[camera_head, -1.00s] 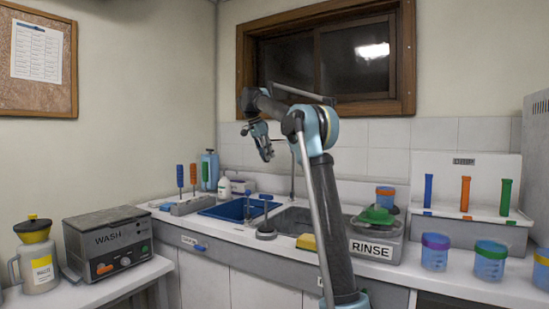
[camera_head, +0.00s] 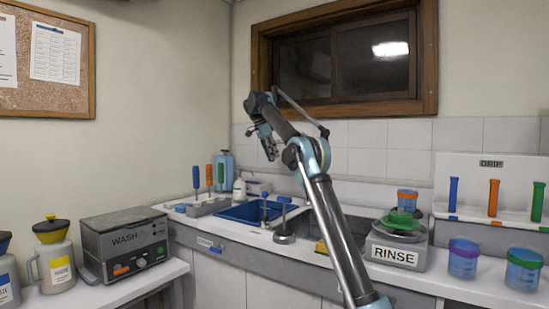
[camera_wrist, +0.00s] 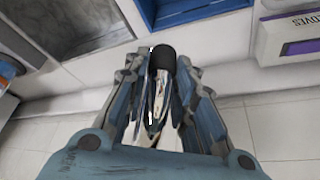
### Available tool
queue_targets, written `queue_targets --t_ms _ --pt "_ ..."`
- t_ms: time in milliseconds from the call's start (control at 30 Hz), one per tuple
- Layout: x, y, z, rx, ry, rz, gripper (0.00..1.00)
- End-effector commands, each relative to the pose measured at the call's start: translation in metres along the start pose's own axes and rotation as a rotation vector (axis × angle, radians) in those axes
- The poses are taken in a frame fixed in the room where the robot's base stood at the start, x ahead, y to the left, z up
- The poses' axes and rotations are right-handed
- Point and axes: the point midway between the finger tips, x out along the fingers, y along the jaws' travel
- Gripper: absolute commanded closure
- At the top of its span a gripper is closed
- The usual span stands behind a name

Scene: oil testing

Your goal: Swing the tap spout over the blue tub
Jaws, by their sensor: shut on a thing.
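My gripper (camera_head: 270,147) is raised above the back of the sink counter in the head view. In the wrist view my gripper (camera_wrist: 162,85) is shut on a slim chrome piece with a black end, which looks like the tap spout (camera_wrist: 161,62). The blue tub (camera_head: 240,212) is set in the counter, left of the grey sink basin. In the wrist view the blue tub (camera_wrist: 147,12) shows at the top edge, beyond the spout's black end and partly out of frame. My arm hides the tap's base in the head view.
The grey sink basin (camera_wrist: 75,20) lies at upper left in the wrist view, and a gloves box (camera_wrist: 285,42) at right. A RINSE unit (camera_head: 397,250) stands right of the sink, and blue and orange handled tools (camera_head: 209,175) stand left of the tub. The wall is close behind.

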Motion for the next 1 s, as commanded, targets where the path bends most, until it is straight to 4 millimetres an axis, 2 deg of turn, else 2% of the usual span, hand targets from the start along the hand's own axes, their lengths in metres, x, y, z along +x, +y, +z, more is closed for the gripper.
queue_targets --t_ms 400,933,967,1000 --pt "0.001 -0.013 -0.003 0.003 0.001 0.0 1.0" --pt "0.003 -0.015 -0.007 0.007 0.001 -0.003 1.0" --pt "0.004 -0.015 -0.007 0.007 0.001 -0.003 0.71" --pt "0.004 -0.015 -0.007 0.007 0.001 -0.003 0.62"
